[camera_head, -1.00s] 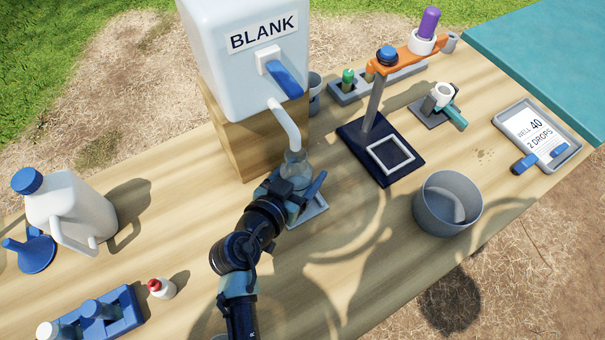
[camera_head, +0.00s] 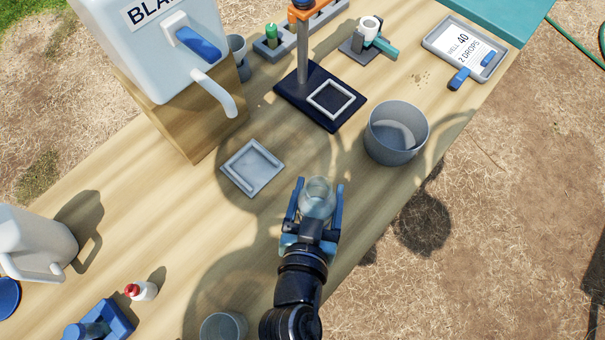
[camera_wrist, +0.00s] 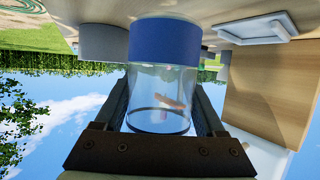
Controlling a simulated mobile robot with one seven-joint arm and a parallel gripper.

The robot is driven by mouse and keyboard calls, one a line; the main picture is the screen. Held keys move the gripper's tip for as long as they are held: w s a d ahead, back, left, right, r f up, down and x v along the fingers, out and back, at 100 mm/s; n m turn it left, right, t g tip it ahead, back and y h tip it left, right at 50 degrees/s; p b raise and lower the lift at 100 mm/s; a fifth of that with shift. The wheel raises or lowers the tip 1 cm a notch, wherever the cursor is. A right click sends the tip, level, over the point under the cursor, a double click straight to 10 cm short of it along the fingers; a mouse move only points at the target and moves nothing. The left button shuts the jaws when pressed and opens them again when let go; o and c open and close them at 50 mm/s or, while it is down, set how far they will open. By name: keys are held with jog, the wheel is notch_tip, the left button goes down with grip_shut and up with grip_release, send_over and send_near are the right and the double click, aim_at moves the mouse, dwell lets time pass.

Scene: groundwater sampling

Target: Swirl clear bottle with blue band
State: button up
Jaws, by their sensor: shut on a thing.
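The clear bottle with a blue band (camera_wrist: 163,85) is between the fingers of my gripper in the wrist view, where the picture is upside down. The band (camera_wrist: 165,40) shows plainly there. In the head view the bottle (camera_head: 317,196) is seen from above with its round top open. My gripper (camera_head: 319,208) is shut on it, near the table's front edge. The bottle looks held clear of the table, though its base is hidden in the head view.
A white BLANK container (camera_head: 150,50) with a spout stands on a wooden block, a grey square tray (camera_head: 252,168) in front. A grey bucket (camera_head: 396,132) and dark stand (camera_head: 320,95) are to the right. A clear cup (camera_head: 223,327) and red-tipped dropper bottle (camera_head: 142,291) are at lower left.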

aim_at(322, 183)
jog(key=shift+s+d+r, duration=0.1)
jog(key=shift+d+r, duration=0.05)
jog(key=shift+r, duration=0.2)
notch_tip(322, 183, up, 6)
jog(key=p, duration=0.5)
jog(key=shift+f+p, duration=0.25)
jog(key=shift+p, duration=0.15)
jog(key=shift+f, duration=0.1)
